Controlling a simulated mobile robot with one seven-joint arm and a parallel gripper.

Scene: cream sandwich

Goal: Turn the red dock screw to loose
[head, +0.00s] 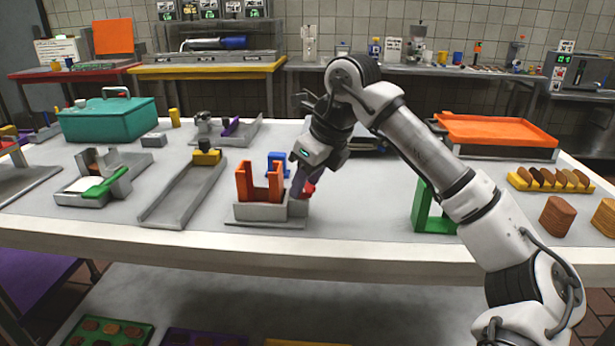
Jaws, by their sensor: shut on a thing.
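The red dock screw (309,188) shows as a small red patch at the right side of a grey dock (262,212) on the table. An orange U-shaped piece (259,183) stands upright in the dock. My gripper (301,186) reaches down from the upper right and is shut at the red screw. Its fingers hide most of the screw, so the screw's turn position cannot be seen.
A blue piece (279,160) stands just behind the dock. A grey channel with a yellow block (206,157) lies to the left. A green frame (433,212) stands to the right. The table (355,240) is clear between dock and green frame.

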